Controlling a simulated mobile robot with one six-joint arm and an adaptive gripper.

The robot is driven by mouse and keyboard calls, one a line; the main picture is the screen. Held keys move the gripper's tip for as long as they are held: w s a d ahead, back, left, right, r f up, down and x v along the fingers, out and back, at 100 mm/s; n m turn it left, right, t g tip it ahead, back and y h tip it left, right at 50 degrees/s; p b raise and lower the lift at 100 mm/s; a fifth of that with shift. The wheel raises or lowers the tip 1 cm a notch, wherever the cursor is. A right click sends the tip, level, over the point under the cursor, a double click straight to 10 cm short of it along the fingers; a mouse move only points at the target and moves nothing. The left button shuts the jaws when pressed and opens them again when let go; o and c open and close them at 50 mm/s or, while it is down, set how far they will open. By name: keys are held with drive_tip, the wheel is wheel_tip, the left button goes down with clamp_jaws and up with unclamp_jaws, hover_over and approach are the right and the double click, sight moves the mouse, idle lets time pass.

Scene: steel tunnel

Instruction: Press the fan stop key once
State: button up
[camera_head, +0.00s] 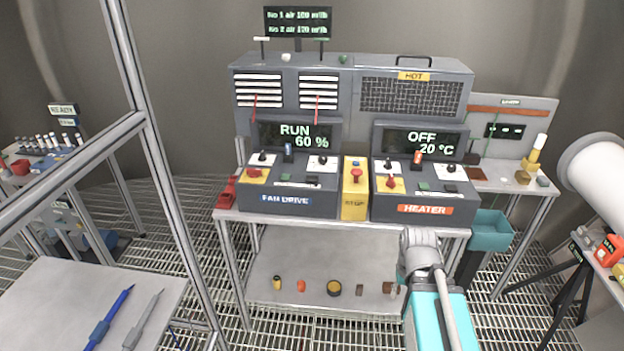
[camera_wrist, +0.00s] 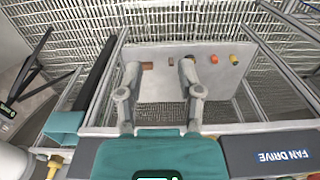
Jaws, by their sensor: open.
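The fan drive console (camera_head: 288,207) stands at the left on the bench, and its display (camera_head: 296,136) reads RUN 60 %. Its sloped panel carries a red knob on a yellow plate, small black controls on white plates, a blue lever and a small green key (camera_head: 312,180). Which one is the fan stop key I cannot tell. In the wrist view the console's label (camera_wrist: 283,156) shows at the lower right. My gripper (camera_wrist: 159,66) is open and empty, its two fingers apart over the bench's front edge and lower shelf. In the head view my arm is in front of the heater side.
A yellow box with a red button, marked STOP (camera_head: 355,204), stands between the consoles. The heater console (camera_head: 425,208) on the right reads OFF 20 °C. Small items lie on the lower shelf (camera_head: 310,265). A teal bin (camera_head: 490,232) hangs right. A metal frame post (camera_head: 165,170) rises at left.

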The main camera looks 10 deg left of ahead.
clamp_jaws()
idle(1.1)
